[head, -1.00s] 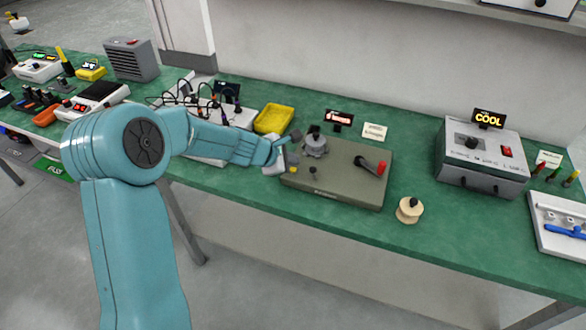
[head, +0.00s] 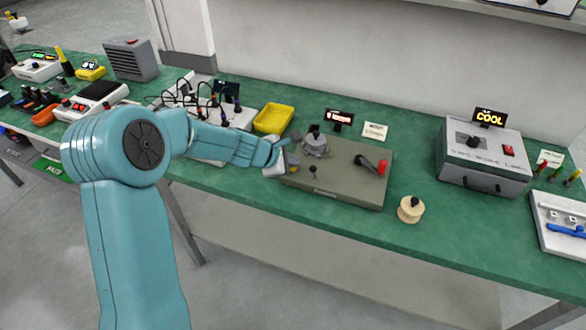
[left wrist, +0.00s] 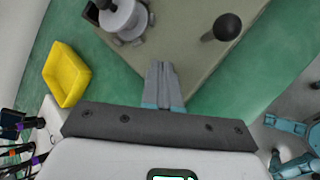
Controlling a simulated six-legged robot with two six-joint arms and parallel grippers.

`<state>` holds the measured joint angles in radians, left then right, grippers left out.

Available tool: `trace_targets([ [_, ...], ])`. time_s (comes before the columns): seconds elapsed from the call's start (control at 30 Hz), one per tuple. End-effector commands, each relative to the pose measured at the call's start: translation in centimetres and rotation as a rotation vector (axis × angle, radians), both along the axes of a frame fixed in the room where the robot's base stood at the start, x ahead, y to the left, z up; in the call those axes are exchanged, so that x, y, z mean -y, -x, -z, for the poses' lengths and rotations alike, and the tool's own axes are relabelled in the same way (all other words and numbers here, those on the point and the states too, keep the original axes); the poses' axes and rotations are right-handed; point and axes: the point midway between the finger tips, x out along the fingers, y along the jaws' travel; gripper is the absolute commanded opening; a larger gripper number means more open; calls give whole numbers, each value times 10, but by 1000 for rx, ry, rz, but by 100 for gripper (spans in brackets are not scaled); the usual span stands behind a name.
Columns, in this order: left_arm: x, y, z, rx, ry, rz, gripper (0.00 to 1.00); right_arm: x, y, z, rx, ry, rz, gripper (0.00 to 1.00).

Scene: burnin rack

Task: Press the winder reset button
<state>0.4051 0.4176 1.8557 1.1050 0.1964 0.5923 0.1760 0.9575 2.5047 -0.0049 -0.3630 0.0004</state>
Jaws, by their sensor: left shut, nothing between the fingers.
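The winder is an olive-grey plate (head: 345,190) with a grey spool hub (head: 314,145), a red-handled crank (head: 381,167) and a black knob (head: 313,169). A small yellow spot, perhaps a button (head: 294,169), shows at its left edge, close to my left gripper (head: 291,159). In the left wrist view, the fingers (left wrist: 164,74) are shut and empty over the plate's corner, between the hub (left wrist: 122,18) and the black ball knob (left wrist: 227,27). The yellow spot is not visible there. I cannot tell whether the fingertips touch anything. My right gripper is not in view.
A yellow tray (head: 273,118) stands behind my left gripper. A small lit display (head: 340,117) and a label card (head: 375,131) stand behind the winder. A wooden spool (head: 411,209) is to the right, a grey "COOL" box (head: 484,158) farther right. Green bench is clear between them.

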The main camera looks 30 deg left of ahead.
Motion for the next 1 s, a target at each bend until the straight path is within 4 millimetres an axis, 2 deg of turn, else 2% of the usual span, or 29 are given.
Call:
trace_targets([
  [1.0, 0, 0, 9, 0, 1, -1, 0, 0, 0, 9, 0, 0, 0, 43],
])
